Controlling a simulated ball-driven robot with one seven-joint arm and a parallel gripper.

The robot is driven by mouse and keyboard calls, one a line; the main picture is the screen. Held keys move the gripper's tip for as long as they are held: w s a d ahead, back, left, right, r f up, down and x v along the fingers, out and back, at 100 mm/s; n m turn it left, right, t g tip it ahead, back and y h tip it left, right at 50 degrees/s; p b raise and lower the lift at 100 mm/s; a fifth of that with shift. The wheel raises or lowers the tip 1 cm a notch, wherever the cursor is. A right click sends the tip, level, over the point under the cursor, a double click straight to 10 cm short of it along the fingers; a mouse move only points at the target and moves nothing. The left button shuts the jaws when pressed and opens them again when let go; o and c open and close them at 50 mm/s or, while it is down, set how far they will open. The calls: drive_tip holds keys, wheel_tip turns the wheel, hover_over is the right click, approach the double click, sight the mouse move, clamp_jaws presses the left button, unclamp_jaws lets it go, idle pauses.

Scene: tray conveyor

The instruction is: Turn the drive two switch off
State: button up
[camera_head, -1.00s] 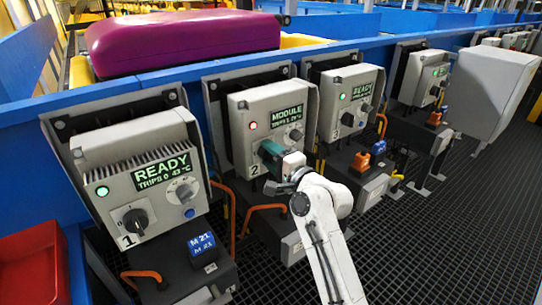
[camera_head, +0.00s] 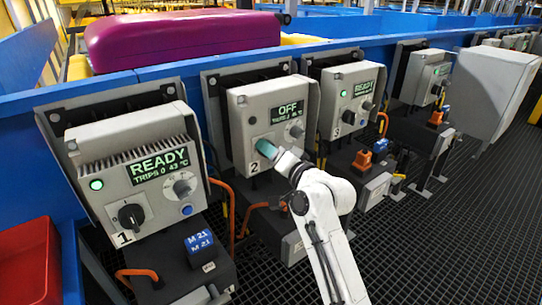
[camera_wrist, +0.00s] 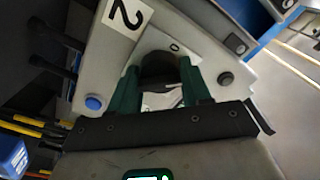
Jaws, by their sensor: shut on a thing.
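The drive two box (camera_head: 266,118) is grey, with a "2" label at its lower left and a screen (camera_head: 287,112) reading OFF. Its indicator lamp (camera_head: 252,121) is dark. My gripper (camera_head: 268,148) is at the lower part of the box front and hides its switch in the head view. In the wrist view the green fingers (camera_wrist: 158,88) are shut around the dark round switch knob (camera_wrist: 158,66), beside the "2" label (camera_wrist: 126,14). A blue button (camera_wrist: 93,103) is left of the fingers there.
Drive one (camera_head: 135,165) at left and drive three (camera_head: 350,100) at right both read READY with green lamps. Orange cable loops (camera_head: 225,200) stick out below the boxes. A purple suitcase (camera_head: 180,40) lies behind on the conveyor. Dark grating floor (camera_head: 440,220) is open at right.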

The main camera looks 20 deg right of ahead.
drive_tip(key=n+b, duration=0.1)
drive_tip(key=n, duration=0.1)
drive_tip(key=n+b, duration=0.1)
drive_tip(key=n, duration=0.2)
drive_tip(key=shift+f+n, duration=0.2)
drive_tip(key=shift+n, duration=0.1)
drive_tip(key=shift+n+b, duration=0.95)
drive_tip(key=shift+n, duration=0.95)
drive_tip(key=o, duration=1.1)
drive_tip(key=shift+r, duration=0.15)
drive_tip(key=shift+c, duration=0.2)
drive_tip(key=p+v, duration=0.1)
drive_tip(key=v, duration=0.9)
drive_tip(key=shift+s+d+p, duration=0.15)
drive_tip(key=shift+s+p, duration=0.15)
drive_tip(key=shift+s, duration=0.1)
